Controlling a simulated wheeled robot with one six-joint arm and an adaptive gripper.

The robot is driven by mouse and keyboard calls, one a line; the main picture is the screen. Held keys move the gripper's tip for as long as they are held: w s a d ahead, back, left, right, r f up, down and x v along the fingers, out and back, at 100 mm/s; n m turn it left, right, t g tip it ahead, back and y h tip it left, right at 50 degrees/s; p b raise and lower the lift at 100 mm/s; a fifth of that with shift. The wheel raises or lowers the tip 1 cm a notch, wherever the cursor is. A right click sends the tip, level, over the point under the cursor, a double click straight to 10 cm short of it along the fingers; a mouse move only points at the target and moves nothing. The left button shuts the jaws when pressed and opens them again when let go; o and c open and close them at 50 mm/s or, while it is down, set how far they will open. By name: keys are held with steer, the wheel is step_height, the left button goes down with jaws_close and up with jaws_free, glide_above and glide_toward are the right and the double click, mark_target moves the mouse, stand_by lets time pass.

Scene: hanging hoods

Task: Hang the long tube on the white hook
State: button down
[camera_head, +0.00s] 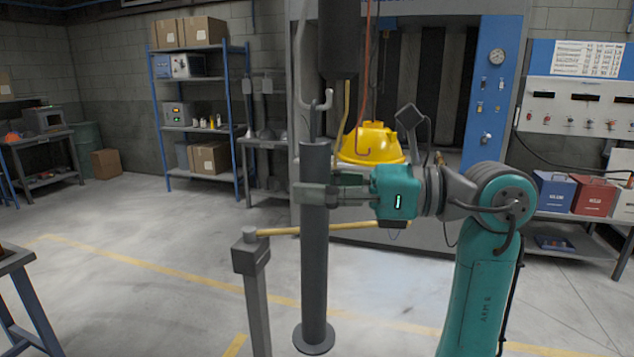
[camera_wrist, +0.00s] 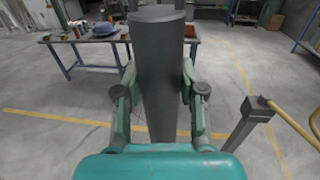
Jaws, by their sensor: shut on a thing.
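The long tube (camera_head: 315,255) is dark grey, upright, with a wider round foot and a thin dark loop at its top. My gripper (camera_head: 316,196) is shut around its upper part and holds it above the floor. In the wrist view the tube (camera_wrist: 160,70) stands between the two fingers of my gripper (camera_wrist: 160,95). The white hook (camera_head: 328,97) hangs just above the tube's top, its curved end overlapping the loop in the picture. I cannot tell whether the loop is on the hook or only in front of or behind it. The hook is not seen in the wrist view.
A dark cylinder (camera_head: 338,40) hangs above right of the tube. A red hook (camera_head: 362,150) and a yellow hood (camera_head: 372,143) are right of it. A grey post (camera_head: 253,270) with a yellow bar (camera_head: 340,228) stands close by. Open floor lies left.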

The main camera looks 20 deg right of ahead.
steer(key=c, duration=0.6)
jaws_free()
steer(key=shift+d, duration=0.1)
steer(key=v, duration=1.1)
steer(key=shift+s+d, duration=0.2)
steer(key=shift+d, duration=0.15)
